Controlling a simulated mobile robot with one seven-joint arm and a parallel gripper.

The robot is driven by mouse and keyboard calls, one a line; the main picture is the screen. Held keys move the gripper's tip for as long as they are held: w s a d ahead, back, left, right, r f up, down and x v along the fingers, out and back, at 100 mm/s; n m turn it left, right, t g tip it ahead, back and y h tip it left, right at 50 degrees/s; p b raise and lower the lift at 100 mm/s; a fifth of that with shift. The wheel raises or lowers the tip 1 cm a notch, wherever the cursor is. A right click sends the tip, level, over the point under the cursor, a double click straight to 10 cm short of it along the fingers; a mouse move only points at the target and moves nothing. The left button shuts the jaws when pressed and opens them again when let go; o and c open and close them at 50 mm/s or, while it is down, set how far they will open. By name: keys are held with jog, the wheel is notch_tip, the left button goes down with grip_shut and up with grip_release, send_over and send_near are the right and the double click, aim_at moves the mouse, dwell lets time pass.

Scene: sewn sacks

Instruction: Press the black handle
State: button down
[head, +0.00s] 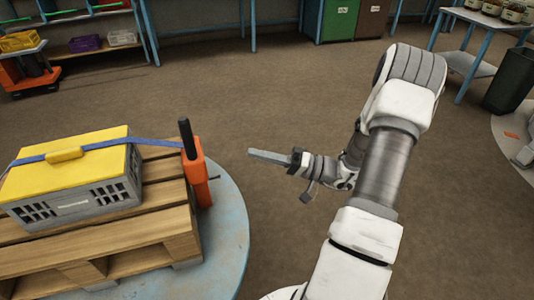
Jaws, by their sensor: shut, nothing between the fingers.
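The black handle (187,138) sticks up from the top of an orange housing (198,172) at the right side of a wooden pallet. It leans slightly to the left. A blue strap (105,146) runs from near the handle's foot over a yellow-lidded grey crate (75,197) on the pallet. My gripper (256,154) is shut and empty. In the picture it lies to the right of the handle and housing, apart from them, with its fingers pointing left. How far it stands from the handle in depth is hard to tell.
The pallet (40,255) rests on a round blue-grey platform (229,230). Brown floor (250,90) lies open behind. Shelves stand at the back left, green and brown bins (340,18) at the back. A table (468,65) with jars and a dark bin (512,80) stand right.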

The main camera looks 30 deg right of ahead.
jog(key=shift+v, duration=1.1)
jog(key=shift+w, duration=0.1)
dwell(0.5)
